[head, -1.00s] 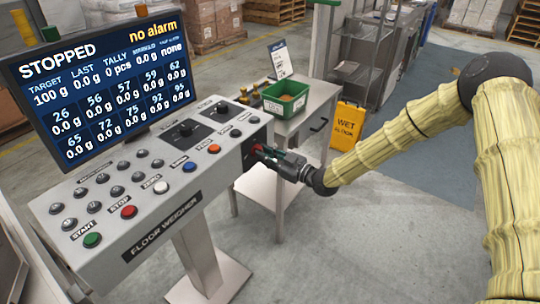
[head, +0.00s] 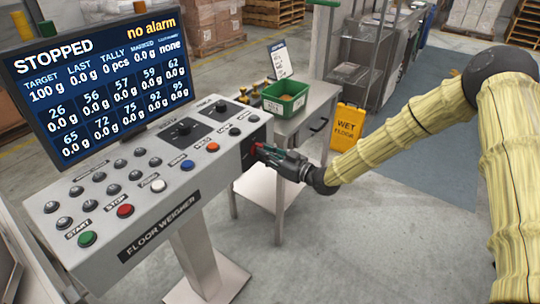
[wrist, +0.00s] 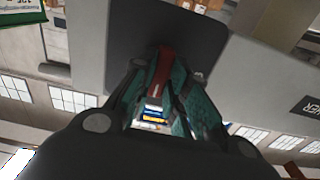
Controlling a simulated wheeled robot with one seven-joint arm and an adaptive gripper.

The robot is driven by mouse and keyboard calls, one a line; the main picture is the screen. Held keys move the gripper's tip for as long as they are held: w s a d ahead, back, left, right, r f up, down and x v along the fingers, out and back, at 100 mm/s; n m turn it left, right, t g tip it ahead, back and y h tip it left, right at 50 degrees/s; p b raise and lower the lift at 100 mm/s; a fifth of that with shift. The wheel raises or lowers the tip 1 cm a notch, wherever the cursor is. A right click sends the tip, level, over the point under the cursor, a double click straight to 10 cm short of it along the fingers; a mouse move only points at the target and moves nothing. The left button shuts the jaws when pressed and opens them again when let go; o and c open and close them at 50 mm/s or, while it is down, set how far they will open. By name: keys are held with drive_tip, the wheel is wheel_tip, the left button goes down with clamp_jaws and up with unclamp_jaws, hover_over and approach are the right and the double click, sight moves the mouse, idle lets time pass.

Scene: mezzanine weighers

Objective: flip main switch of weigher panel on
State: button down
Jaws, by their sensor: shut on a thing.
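The weigher panel (head: 160,215) stands at left, a grey sloped console marked FLOOR WEIGHER. Its main switch has a red handle (head: 257,147) on a dark plate (head: 247,155) at the console's right end. In the wrist view the red handle (wrist: 164,68) stands between my fingers, in front of the dark plate (wrist: 190,28). My gripper (head: 268,152) is shut on this handle; its green-padded fingers also show in the wrist view (wrist: 160,85). The fingers hide part of the handle in the head view. The panel's screen (head: 100,80) is lit and reads STOPPED and no alarm.
Several buttons and two black knobs cover the console top, including a green START button (head: 87,239). A steel side table (head: 300,122) with a green bin (head: 285,97) stands just behind my gripper. A yellow wet-floor sign (head: 347,127) stands beyond. The floor at front right is clear.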

drive_tip(key=c, duration=1.4)
unclamp_jaws()
drive_tip(key=shift+s, duration=0.1)
drive_tip(key=v, duration=1.2)
drive_tip(key=shift+f, duration=0.1)
